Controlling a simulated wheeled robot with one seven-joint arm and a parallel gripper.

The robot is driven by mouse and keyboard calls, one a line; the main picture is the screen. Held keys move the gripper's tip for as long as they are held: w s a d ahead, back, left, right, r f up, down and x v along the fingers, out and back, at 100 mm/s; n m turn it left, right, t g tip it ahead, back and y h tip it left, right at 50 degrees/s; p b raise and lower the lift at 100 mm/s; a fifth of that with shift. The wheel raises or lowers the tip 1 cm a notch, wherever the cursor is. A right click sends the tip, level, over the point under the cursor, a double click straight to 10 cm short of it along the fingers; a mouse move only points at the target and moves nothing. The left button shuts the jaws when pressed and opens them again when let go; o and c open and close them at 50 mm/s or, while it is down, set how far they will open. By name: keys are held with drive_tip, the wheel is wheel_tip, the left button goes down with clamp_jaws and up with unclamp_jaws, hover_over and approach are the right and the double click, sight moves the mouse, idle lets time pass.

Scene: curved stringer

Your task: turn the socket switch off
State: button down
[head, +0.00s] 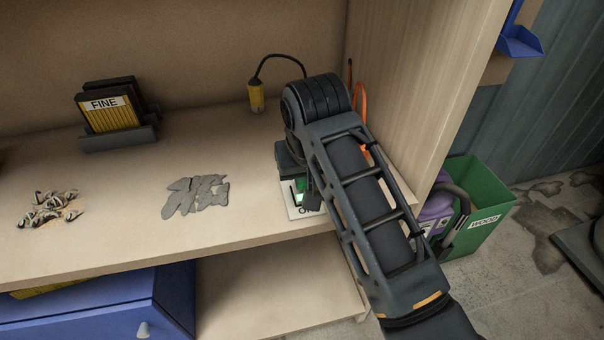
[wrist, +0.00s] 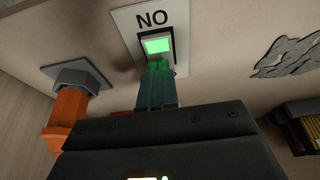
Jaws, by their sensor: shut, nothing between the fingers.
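The socket switch is a rocker glowing green (wrist: 157,45) on a white plate (wrist: 125,22). The plate's lettering reads ON, upside down in the wrist view. In the head view the plate (head: 294,211) lies on the worktop near its front right edge, partly hidden by my arm. My gripper (wrist: 158,68) is shut and empty. Its fingertips are right by the rocker's edge, lit green; I cannot tell whether they touch it. An orange plug (wrist: 70,108) sits in a grey hexagonal socket (wrist: 78,76) beside the plate.
Grey flat pieces (head: 196,194) and a pile of curled scraps (head: 48,207) lie left on the worktop. A wooden side panel (head: 410,90) rises close on the right. A green WOOD bin (head: 478,205) stands beyond it.

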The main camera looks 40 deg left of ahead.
drive_tip(key=shift+s+d+f+p, duration=0.1)
drive_tip(key=shift+s+d+p, duration=0.4)
drive_tip(key=shift+d+p, duration=0.15)
drive_tip(key=shift+a, duration=0.1)
drive_tip(key=shift+r+p, duration=0.5)
drive_tip(key=p+v, duration=0.2)
drive_tip(key=v, duration=1.1)
drive_tip(key=shift+w+a, duration=0.15)
drive_tip(key=shift+w, duration=0.05)
drive_tip(key=shift+r, duration=0.15)
